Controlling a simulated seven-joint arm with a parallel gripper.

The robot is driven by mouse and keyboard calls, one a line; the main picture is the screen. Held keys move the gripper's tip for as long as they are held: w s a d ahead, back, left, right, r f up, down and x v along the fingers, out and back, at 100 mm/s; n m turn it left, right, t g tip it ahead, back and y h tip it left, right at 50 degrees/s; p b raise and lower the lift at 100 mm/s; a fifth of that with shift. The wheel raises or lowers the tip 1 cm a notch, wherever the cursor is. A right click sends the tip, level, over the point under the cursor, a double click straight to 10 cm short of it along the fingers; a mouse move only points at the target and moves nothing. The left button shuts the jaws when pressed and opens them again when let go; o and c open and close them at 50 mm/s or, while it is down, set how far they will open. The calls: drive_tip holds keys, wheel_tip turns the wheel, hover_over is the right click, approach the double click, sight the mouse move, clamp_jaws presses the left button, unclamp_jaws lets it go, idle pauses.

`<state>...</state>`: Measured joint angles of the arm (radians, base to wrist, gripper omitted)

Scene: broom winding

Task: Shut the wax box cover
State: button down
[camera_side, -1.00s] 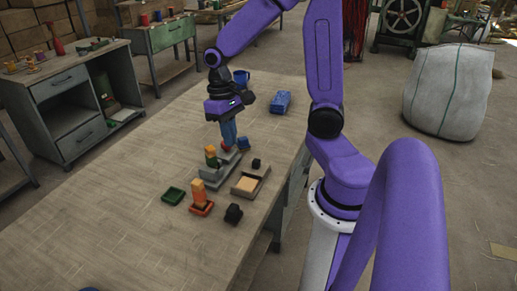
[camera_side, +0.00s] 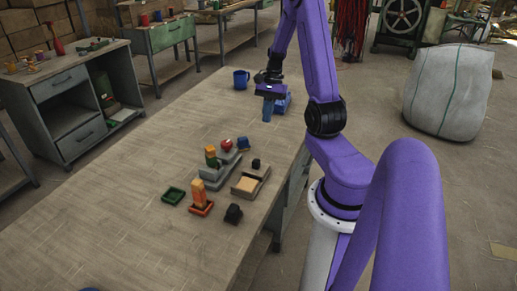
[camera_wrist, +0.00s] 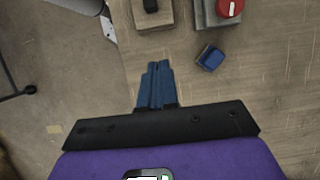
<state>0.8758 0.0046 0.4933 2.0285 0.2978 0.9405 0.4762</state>
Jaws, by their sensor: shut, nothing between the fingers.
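A blue box (camera_side: 284,103), which looks like the wax box, sits near the far right edge of the workbench, partly hidden by my gripper. I cannot tell from here how its cover stands. My gripper (camera_side: 267,119) points down in front of and slightly left of the box in the side view, and I cannot tell if it touches it. Its blue fingers are together and empty, as the wrist view (camera_wrist: 158,68) also shows. The blue box is not visible in the wrist view.
A blue mug (camera_side: 241,79) stands behind, left of the gripper. A small blue block (camera_side: 243,143), a red knob (camera_side: 227,145), a grey stepped fixture (camera_side: 214,176), a wooden block (camera_side: 247,186), an orange piece (camera_side: 199,195) and a green tray (camera_side: 173,195) stand nearer. The bench's left side is clear.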

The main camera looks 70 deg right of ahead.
approach(256, 166)
drive_tip(key=d+f, duration=0.2)
drive_tip(key=w+d+f, duration=0.1)
drive_tip(key=d+f, duration=0.1)
drive_tip(key=d, duration=0.1)
drive_tip(key=shift+f, duration=0.4)
drive_tip(key=a, duration=0.3)
drive_tip(key=shift+f, duration=0.3)
drive_tip(key=shift+a, duration=0.55)
drive_tip(key=shift+a, duration=0.1)
drive_tip(key=a, duration=0.8)
drive_tip(key=shift+a, duration=0.1)
